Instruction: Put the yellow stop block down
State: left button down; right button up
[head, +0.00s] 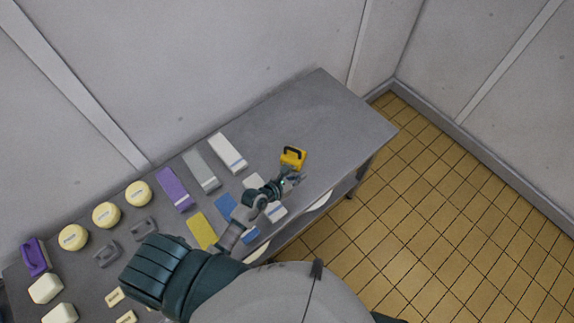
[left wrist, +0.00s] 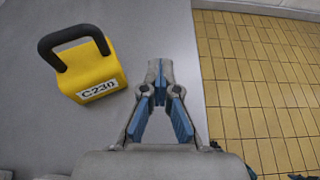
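The yellow stop block (head: 293,161) stands upright on the grey table, toward its right end, with its black handle on top. In the left wrist view the yellow stop block (left wrist: 95,78) is at the upper left, with a white label reading C-230, resting on the grey surface. My left gripper (head: 298,178) is just in front of the block in the head view. In the left wrist view my left gripper (left wrist: 161,75) has its fingertips together with nothing between them, apart from the block and to its right. My right gripper is not in view.
The grey table (head: 340,125) is clear at its right end. Left of the block lie a white block (head: 228,153), a grey block (head: 201,171), a purple block (head: 174,188), a yellow pad (head: 202,231) and several round cream pieces. Tiled floor (head: 440,200) lies beyond the table's right edge.

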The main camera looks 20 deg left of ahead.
pick_arm(q)
jog(key=shift+s+d+r, duration=0.1)
jog(key=shift+s+d, duration=0.25)
jog(key=shift+d, duration=0.5)
jog(key=shift+s+d+r, duration=0.1)
jog(key=shift+s+d, duration=0.25)
jog(key=shift+d, duration=0.45)
jog(key=shift+c, duration=1.9)
grip_release()
